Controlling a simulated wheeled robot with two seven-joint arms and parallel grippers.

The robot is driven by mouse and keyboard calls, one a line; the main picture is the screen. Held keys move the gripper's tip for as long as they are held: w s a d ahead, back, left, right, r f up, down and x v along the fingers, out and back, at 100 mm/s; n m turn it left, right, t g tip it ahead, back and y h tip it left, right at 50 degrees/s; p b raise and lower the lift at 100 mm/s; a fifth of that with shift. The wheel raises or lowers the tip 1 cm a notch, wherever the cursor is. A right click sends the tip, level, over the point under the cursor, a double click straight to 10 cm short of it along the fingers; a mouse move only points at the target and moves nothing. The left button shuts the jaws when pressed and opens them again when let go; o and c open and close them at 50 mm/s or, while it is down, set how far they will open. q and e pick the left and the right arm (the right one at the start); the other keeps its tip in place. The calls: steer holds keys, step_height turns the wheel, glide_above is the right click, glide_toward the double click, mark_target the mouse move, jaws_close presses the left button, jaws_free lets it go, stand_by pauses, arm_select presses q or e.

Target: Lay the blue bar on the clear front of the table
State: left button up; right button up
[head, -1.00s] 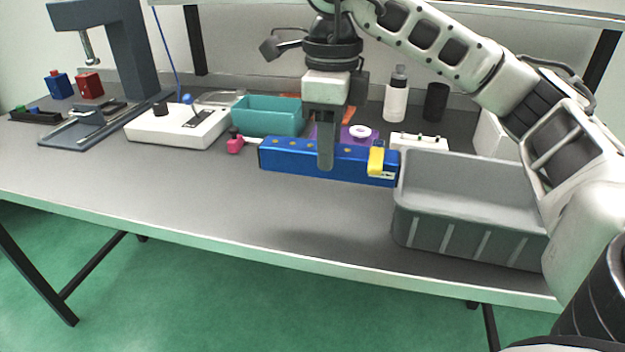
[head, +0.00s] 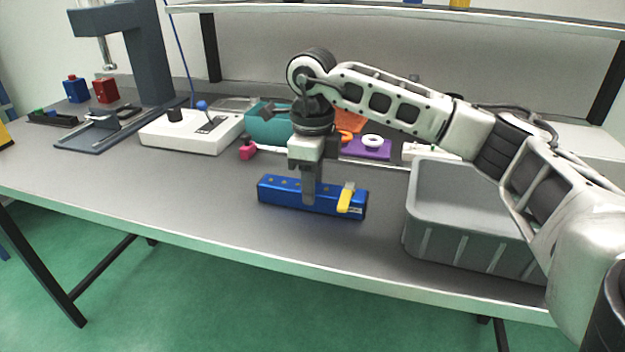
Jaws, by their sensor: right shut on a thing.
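The blue bar (head: 283,191) is a long block with several yellowish holes along it and a yellow clip or lever (head: 345,197) near its right end. My right gripper (head: 309,196) points down and is shut on the bar near its middle. The bar is level over the front part of the table (head: 210,205); I cannot tell whether it touches the top. The gripper's near finger hides a strip of the bar's front face. My left gripper is out of view.
A large grey bin (head: 470,240) stands right of the bar. Behind are a teal bin (head: 268,128), a pink-ended tool (head: 247,150), a purple block (head: 366,149) and a white box device (head: 190,133). Table is clear left and in front of the bar.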

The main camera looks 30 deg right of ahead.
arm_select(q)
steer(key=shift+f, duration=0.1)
arm_select(e)
steer(key=shift+f, duration=0.2)
steer(key=o, duration=1.1)
steer(key=shift+r, duration=0.2)
arm_select(q)
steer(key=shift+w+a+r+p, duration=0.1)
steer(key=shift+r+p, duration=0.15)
steer(key=shift+p, duration=0.35)
arm_select(e)
step_height(320, 180, up, 12)
steer(key=shift+r, duration=0.1)
